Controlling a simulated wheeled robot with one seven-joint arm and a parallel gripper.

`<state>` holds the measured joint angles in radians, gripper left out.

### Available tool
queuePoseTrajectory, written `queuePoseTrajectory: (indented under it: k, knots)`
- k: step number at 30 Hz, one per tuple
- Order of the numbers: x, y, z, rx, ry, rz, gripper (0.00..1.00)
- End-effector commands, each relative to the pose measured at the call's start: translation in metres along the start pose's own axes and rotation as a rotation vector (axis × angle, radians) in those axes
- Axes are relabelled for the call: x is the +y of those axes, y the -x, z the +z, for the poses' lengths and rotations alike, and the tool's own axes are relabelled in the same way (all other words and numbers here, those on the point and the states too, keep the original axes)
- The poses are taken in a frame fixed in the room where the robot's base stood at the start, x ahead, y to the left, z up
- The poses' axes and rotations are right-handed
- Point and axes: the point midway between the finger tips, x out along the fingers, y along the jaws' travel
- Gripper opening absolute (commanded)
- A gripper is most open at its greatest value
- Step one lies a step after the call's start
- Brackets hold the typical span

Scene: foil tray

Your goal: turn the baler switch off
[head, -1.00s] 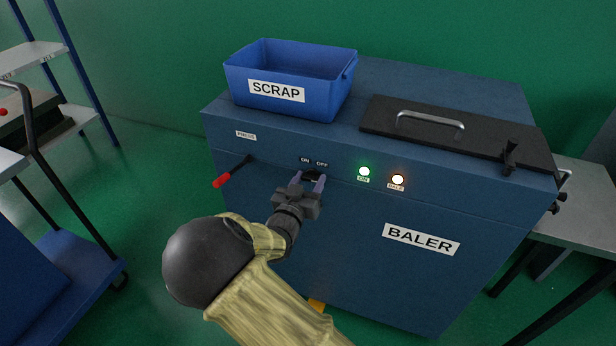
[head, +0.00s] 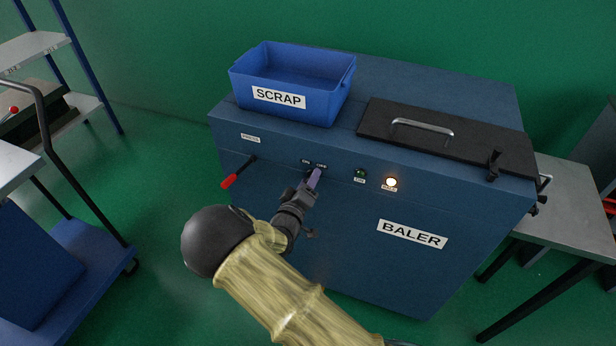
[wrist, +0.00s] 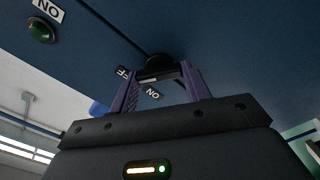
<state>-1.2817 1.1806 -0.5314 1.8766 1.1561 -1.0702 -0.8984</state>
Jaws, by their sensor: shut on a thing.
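The baler (head: 330,240) is a dark blue cabinet with a BALER label. Its switch sits on the front under the ON and OFF labels (head: 314,163); my gripper mostly hides it in the head view. In the wrist view the black switch knob (wrist: 158,69) is between the two purple fingers. My gripper (head: 315,177) is shut on that knob and turned over to one side; its fingers also show in the wrist view (wrist: 160,80). The green ON lamp (head: 360,174) looks dark, also in the wrist view (wrist: 40,32). The BALE lamp (head: 391,183) glows.
A red-tipped lever (head: 232,178) sticks out left of the switch. A blue SCRAP bin (head: 290,85) and a black lid with a handle (head: 440,140) are on top. A cart (head: 60,240) stands left, a grey table (head: 570,200) right.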

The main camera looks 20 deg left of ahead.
Motion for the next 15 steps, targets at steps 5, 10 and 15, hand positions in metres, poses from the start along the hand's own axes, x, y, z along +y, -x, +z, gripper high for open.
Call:
queuePoseTrajectory:
  k: [5,10,15]
  knots:
    - [-0.0004,0.0005,-0.0013,0.003,0.064,-0.001,0.24]
    - [-0.0012,0.0005,-0.0012,0.003,0.087,-0.002,0.24]
    - [-0.0015,0.0006,-0.0011,0.004,0.090,-0.002,0.24]
